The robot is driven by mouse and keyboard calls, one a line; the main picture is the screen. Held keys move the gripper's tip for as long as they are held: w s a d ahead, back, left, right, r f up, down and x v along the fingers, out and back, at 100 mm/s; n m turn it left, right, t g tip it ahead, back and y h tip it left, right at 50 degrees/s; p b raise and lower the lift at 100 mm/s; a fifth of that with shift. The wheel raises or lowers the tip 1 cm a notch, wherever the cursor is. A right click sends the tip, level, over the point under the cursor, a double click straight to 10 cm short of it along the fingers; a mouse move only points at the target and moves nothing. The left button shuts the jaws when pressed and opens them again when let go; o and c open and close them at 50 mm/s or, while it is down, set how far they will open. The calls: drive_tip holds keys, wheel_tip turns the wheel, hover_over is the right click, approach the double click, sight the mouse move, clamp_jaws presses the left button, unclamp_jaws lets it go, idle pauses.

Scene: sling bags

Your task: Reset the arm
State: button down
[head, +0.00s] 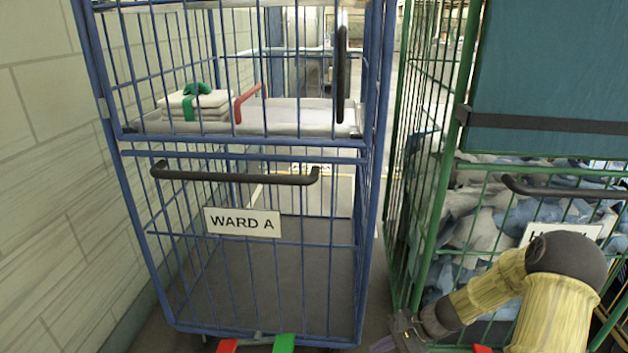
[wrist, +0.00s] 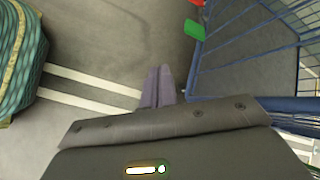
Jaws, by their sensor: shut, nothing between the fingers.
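My arm, in a yellow sleeve with a dark joint, reaches in at the lower right of the head view, in front of the green cage. My gripper (head: 384,345) is low near the bottom edge, by the gap between the two cages. In the wrist view my gripper (wrist: 158,72) shows its two grey fingers pressed together, with nothing between them. They point over the grey floor (wrist: 110,40) and its white stripes, apart from the blue cage on the right.
A blue cage trolley (head: 362,240) marked WARD A (head: 242,222) holds folded linen (head: 197,105) on its shelf; its lower part is empty. Green (head: 284,343) and red (head: 227,346) pedals stick out below. A green cage (head: 425,240) full of grey-blue cloth stands close right. A wall (head: 50,200) is left.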

drive_tip(key=s+a+r+n+t+h+p, duration=0.15)
drive_tip(key=s+r+n+h, duration=0.25)
drive_tip(key=s+r+n, duration=0.45)
drive_tip(key=s+r+n+h+p, duration=0.25)
drive_tip(key=s+r+h, duration=0.3)
drive_tip(key=r, duration=0.55)
wheel_tip(320, 180, up, 38)
drive_tip(key=n+p, duration=0.1)
drive_tip(key=p, duration=3.6)
drive_tip(key=shift+s+d+y+p, duration=0.15)
drive_tip(key=shift+s+y+p, duration=0.1)
drive_tip(key=shift+y+p, duration=0.15)
